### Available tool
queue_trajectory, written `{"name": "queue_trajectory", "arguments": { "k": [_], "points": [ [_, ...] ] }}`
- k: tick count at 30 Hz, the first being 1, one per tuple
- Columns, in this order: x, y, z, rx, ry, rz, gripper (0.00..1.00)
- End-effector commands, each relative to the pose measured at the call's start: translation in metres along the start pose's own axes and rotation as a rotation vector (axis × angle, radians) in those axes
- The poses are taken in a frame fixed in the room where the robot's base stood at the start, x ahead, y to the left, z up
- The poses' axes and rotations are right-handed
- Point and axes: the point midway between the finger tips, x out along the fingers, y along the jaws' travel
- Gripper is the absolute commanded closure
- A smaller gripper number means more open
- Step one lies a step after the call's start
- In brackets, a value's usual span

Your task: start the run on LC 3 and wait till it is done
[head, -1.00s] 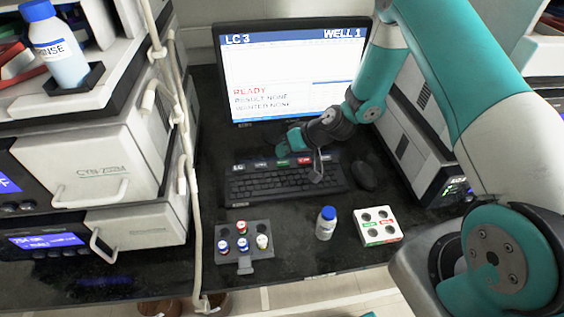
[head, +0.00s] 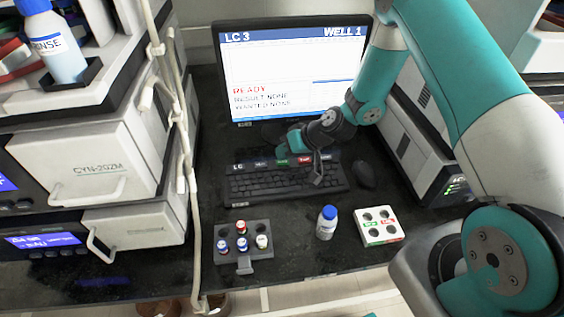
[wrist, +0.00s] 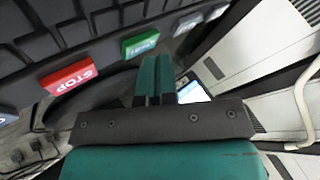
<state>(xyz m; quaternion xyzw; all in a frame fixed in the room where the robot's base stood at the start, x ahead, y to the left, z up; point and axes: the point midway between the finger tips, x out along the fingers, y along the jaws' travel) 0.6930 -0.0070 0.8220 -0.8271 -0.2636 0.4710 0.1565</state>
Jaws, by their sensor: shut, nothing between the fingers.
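The monitor (head: 290,75) at the back reads LC 3, WELL 1, with READY in red, RESULT NONE and WANTED NONE. The black keyboard (head: 285,187) lies before it, with a row of coloured keys along its back edge. The green key (head: 282,162) and red key (head: 304,160) show there. In the wrist view the red key (wrist: 70,77) reads STOP; the green key (wrist: 140,42) has a label I cannot read surely.
A mouse (head: 364,174) lies right of the keyboard. A grey rack (head: 262,238) with several capped vials, a blue-capped bottle (head: 326,223) and a white four-hole block (head: 380,240) stand in front. White instruments (head: 80,165) flank the left; another (head: 410,140) stands at right.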

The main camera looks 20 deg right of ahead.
Motion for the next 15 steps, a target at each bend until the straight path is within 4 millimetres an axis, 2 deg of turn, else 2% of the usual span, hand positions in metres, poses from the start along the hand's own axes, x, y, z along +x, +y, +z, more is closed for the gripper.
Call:
{"name": "queue_trajectory", "arguments": {
  "k": [15],
  "points": [
    [0.0037,0.0026,0.0026,0.000,0.000,0.000,1.00]
  ]
}}
